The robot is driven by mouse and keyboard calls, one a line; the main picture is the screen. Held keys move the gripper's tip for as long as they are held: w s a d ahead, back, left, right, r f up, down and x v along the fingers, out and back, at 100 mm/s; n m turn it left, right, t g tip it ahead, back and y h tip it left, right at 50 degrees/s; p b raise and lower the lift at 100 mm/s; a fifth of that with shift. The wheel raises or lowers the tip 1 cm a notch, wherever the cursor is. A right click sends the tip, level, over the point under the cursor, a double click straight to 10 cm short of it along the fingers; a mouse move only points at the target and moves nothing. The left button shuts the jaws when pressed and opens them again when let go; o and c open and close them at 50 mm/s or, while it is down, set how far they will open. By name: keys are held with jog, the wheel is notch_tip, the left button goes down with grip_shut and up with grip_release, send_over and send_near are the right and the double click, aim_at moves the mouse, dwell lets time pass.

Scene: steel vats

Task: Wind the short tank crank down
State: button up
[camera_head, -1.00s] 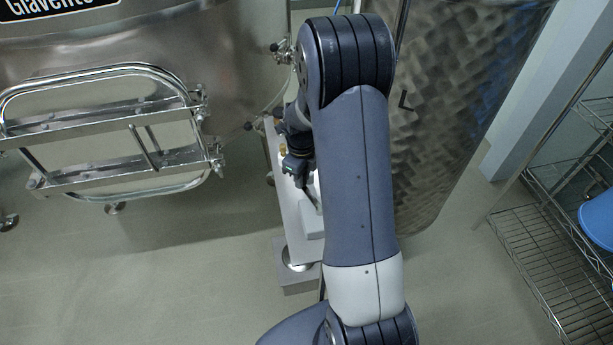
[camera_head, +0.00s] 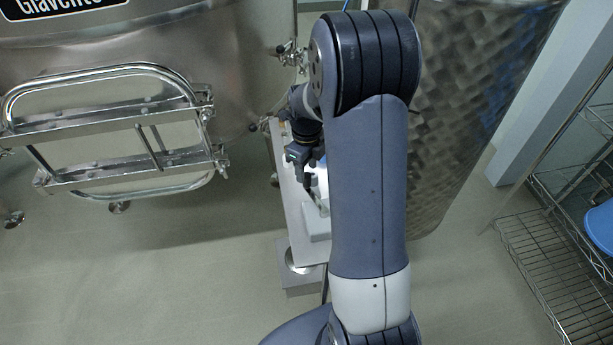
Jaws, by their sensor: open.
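My gripper (camera_head: 312,192) is left of my forearm, low over a narrow white stand, with its fingers pointing down and toward the lower right. It is open, and I see nothing held in it. A steel tank (camera_head: 480,110) with a patterned surface stands to the right, partly behind my arm. A large smooth steel tank (camera_head: 250,60) with a dark name label stands at the left. I cannot make out a crank on either tank; my arm hides much of the area between them.
The white stand (camera_head: 289,200) carries a pale block (camera_head: 317,225) close to the fingertips. A wire shelf (camera_head: 550,260) with a blue container (camera_head: 600,222) is at right. Lower-left floor is clear.

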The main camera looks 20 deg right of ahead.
aim_at(309, 177)
notch_tip(309, 177, up, 6)
jog(key=shift+r, duration=0.1)
jog(key=shift+f, duration=0.2)
dwell(1.6)
jog(key=f, duration=0.3)
jog(key=f+p, duration=0.1)
jog(key=f, duration=0.6)
jog(key=shift+d+f, duration=0.15)
jog(key=shift+d, duration=0.25)
jog(key=shift+d+f+m+p, duration=0.15)
jog(key=shift+d+m+p, duration=0.15)
jog(key=shift+d+m, duration=0.15)
